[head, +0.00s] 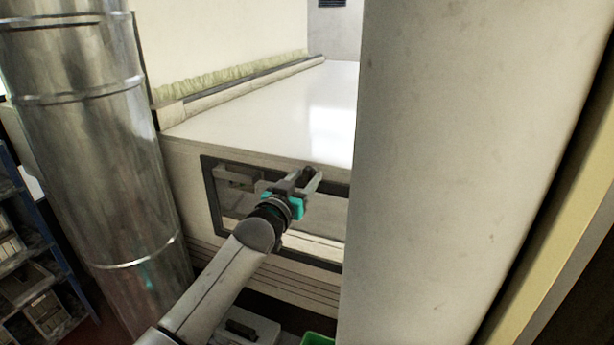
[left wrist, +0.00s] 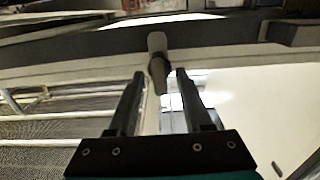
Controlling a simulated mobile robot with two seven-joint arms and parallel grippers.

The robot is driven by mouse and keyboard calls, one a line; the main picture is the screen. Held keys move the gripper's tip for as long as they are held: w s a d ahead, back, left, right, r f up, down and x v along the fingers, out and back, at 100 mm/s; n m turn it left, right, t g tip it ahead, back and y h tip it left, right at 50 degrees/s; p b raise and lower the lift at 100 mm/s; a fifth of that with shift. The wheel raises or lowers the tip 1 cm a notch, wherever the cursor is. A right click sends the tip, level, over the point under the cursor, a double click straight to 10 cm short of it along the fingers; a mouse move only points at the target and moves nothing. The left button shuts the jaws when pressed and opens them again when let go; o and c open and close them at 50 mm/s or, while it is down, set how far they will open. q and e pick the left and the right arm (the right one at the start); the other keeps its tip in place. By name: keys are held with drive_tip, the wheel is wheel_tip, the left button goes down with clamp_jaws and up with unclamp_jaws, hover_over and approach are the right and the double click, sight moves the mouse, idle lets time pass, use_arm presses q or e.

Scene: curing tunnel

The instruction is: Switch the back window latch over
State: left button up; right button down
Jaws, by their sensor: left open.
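The window (head: 213,192) is a dark-framed opening in the pale side of the tunnel. My left gripper (head: 311,174) is open at the upper edge of its frame. In the left wrist view a latch with a rounded pale grey mount and a darker tapered handle (left wrist: 160,75) sits on the dark frame bar (left wrist: 90,42). The handle points down between the two open fingertips of my left gripper (left wrist: 160,76). I see no clear contact with either finger. In the head view the fingers cover most of the latch. My right gripper is not in view.
A large metal duct (head: 85,130) stands left of the tunnel. A tall pale upright surface (head: 450,150) hides the window's right end. Shelving (head: 30,260) is at the far left. A grey block (head: 236,178) sits at the window's upper left. A green bin (head: 318,340) shows below.

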use_arm(q)
drive_tip(key=shift+x, duration=0.8)
clamp_jaws()
